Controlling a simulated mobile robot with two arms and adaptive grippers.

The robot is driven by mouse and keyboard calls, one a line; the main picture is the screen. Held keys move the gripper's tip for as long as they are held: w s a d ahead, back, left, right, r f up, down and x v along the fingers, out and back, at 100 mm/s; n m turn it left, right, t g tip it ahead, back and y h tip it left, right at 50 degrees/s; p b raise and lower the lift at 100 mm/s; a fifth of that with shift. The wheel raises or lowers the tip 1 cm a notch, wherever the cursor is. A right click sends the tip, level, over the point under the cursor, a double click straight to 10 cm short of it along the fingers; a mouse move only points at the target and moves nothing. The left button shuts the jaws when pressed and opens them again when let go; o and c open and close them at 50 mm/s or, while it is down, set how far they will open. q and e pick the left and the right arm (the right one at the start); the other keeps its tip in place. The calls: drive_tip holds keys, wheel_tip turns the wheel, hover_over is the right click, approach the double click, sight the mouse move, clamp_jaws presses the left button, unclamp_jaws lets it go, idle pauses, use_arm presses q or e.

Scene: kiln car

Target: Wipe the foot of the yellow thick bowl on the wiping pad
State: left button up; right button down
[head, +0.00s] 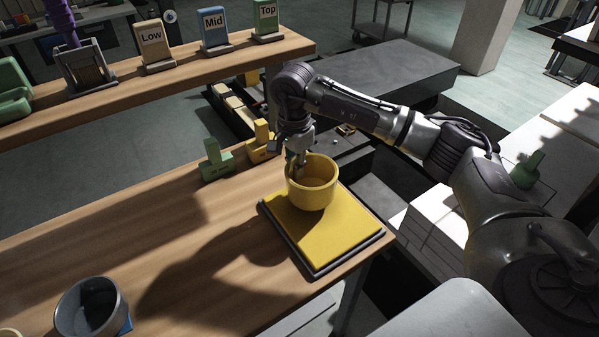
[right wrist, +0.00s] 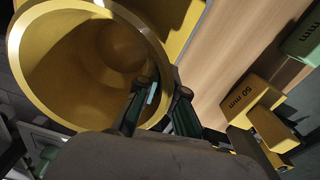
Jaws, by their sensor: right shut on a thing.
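The yellow thick bowl (head: 313,195) is upright over the yellow wiping pad (head: 335,235), which lies in a dark-rimmed tray near the table's right corner. I cannot tell whether its foot touches the pad. My right gripper (head: 297,168) is shut on the bowl's wall at its far left side. In the right wrist view the bowl (right wrist: 55,60) fills the upper left, its open mouth showing, with the gripper's fingers (right wrist: 163,90) at its rim. A strip of the pad (right wrist: 170,14) shows behind it. The foot is hidden. My left gripper is not in view.
A green block (head: 215,162) and a yellow block (head: 262,143) stand just behind the pad. A dark grey bowl (head: 90,308) is at the front left. A rear shelf holds Low (head: 154,46), Mid (head: 216,32) and Top (head: 267,20) signs. The table's middle is clear.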

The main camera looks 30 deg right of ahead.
sight(316, 190)
drive_tip(key=shift+s+d, duration=0.2)
drive_tip(key=shift+s, duration=1.7)
drive_tip(key=shift+s+d+r, duration=0.15)
drive_tip(key=shift+s, duration=1.85)
drive_tip(key=shift+w+f+b, duration=0.2)
drive_tip(key=shift+w+b, duration=0.25)
drive_tip(key=shift+w, duration=1.15)
drive_tip(key=shift+w+a+r+b, duration=0.15)
drive_tip(key=shift+w+b, duration=0.1)
drive_tip(key=shift+w, duration=0.95)
drive_tip(key=shift+w+a+b, duration=0.15)
drive_tip(key=shift+w+b, duration=0.1)
drive_tip(key=shift+w, duration=0.95)
drive_tip(key=shift+s+d+f, duration=0.1)
drive_tip(key=shift+s, duration=1.3)
drive_tip(key=shift+s+d+f, duration=0.1)
drive_tip(key=shift+s, duration=1.25)
drive_tip(key=shift+s+d, duration=0.1)
drive_tip(key=shift+s, duration=1.2)
drive_tip(key=shift+w+r+b, duration=0.15)
drive_tip(key=shift+w+b, duration=0.15)
drive_tip(key=shift+w, duration=0.75)
drive_tip(key=shift+w+r+b, duration=0.1)
drive_tip(key=shift+w+b, duration=0.15)
drive_tip(key=shift+w, duration=0.75)
drive_tip(key=shift+r, duration=0.15)
